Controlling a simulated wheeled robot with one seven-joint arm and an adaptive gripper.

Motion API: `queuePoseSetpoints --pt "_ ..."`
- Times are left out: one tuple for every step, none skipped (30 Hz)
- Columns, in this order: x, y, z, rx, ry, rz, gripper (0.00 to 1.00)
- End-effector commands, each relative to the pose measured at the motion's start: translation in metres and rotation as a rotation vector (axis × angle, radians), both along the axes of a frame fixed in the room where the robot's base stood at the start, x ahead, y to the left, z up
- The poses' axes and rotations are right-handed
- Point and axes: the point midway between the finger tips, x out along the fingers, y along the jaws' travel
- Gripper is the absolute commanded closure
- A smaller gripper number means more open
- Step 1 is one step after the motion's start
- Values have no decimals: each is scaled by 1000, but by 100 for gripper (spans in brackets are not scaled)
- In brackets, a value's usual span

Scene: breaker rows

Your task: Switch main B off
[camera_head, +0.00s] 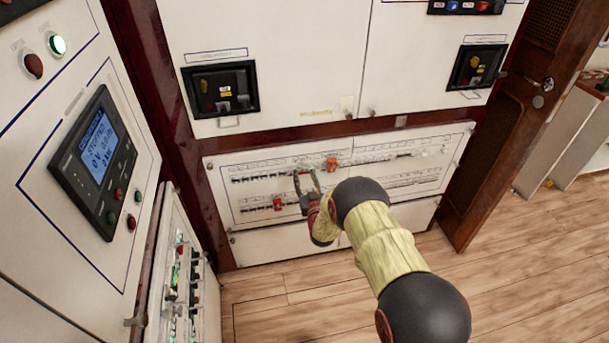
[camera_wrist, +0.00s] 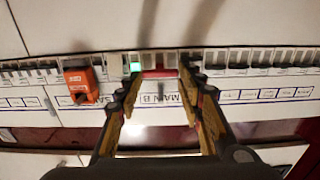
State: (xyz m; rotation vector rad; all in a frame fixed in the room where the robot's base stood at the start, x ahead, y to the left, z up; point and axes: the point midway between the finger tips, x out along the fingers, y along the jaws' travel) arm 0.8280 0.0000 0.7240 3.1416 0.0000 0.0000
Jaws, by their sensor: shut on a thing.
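Main B (camera_wrist: 160,72) is a breaker with a wide red handle in the wrist view, above a label reading MAIN B (camera_wrist: 163,98), which appears upside down. A small green light (camera_wrist: 136,66) is lit beside its left end. My gripper (camera_wrist: 158,77) has its two yellow-and-black fingers on either side of the red handle and is shut on it. The fingertips partly hide the handle's ends. In the head view my gripper (camera_head: 308,184) is at the low white breaker panel (camera_head: 345,218), and the handle is too small to make out.
An orange block (camera_wrist: 80,82) sits on the breaker row left of my gripper in the wrist view. Two orange-red blocks (camera_head: 331,164) (camera_head: 277,203) show on the panel in the head view. Small breakers line both sides. A control cabinet with a screen (camera_head: 97,147) stands at left.

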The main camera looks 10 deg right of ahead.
Motion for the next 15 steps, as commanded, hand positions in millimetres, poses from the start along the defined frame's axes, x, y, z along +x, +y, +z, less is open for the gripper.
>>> queuePoseSetpoints --pt "-1 0 -8 0 -36 0 88" --pt "-2 0 -9 0 -61 0 88" --pt "-2 0 -10 0 -94 0 88" --pt "-1 0 -12 0 -118 0 88" --pt "-2 0 -13 0 -140 0 88" --pt "-2 0 -15 0 -171 0 88" --pt "-1 0 -16 0 -192 0 88" --pt "-2 0 -18 0 -214 0 88" --pt "-1 0 -19 0 -243 0 88" --pt "-1 0 -20 0 -264 0 88" --pt "-1 0 -21 0 -284 0 88" --pt "-1 0 -22 0 -311 0 88" --pt "-1 0 -24 0 -331 0 88" --pt "0 0 -25 0 -350 0 88" --pt "0 0 -26 0 -375 0 88"
